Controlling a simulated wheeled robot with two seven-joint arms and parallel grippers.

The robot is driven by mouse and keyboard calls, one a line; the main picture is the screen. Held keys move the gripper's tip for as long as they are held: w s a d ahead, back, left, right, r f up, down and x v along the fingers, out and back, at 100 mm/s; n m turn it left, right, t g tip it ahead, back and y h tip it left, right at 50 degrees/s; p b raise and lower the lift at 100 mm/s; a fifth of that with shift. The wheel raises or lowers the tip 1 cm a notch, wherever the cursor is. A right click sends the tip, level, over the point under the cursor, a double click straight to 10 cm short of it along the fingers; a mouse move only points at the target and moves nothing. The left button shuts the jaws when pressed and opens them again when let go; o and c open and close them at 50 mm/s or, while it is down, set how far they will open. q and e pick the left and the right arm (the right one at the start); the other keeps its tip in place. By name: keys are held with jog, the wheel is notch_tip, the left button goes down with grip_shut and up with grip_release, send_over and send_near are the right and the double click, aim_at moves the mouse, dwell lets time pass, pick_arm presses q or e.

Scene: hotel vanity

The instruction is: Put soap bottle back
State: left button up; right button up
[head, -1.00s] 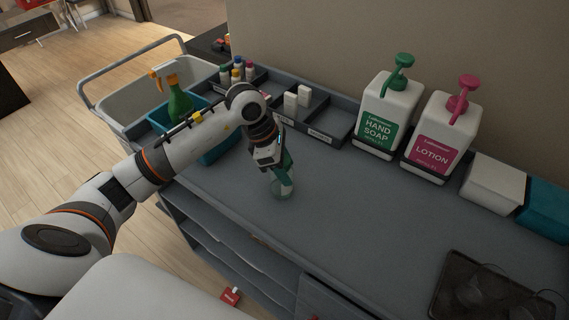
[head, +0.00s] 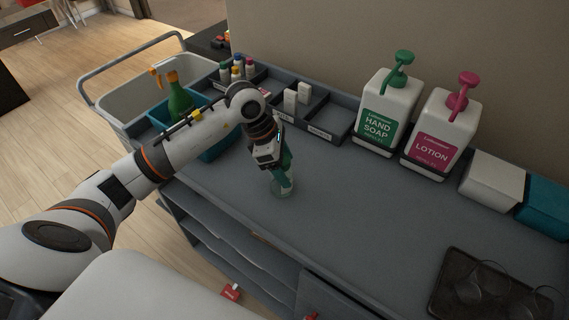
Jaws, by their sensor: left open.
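A small clear bottle (head: 283,187) stands on the grey cart top (head: 345,215), directly under my left gripper (head: 281,168). The left gripper points down with its jaws open around or just beside the bottle's upper part. The gripper hides that part, so I cannot tell whether the fingers touch it. A large white hand soap bottle (head: 386,108) with a green pump stands at the back of the cart. My right gripper is not in view.
A white lotion bottle (head: 440,135) stands right of the hand soap. A divided grey tray (head: 322,133) holds small bottles and white boxes. A teal bin (head: 222,148) with a green spray bottle (head: 179,101) is at left. A dark tray (head: 450,285) lies front right. The middle is clear.

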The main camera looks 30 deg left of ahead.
pick_arm(q)
jog(key=b+v, duration=0.2)
jog(key=v, duration=0.9)
jog(key=shift+a+r+b, duration=0.2)
jog(key=shift+r+b, duration=0.1)
jog(key=shift+r, duration=0.05)
jog(key=shift+f, duration=0.1)
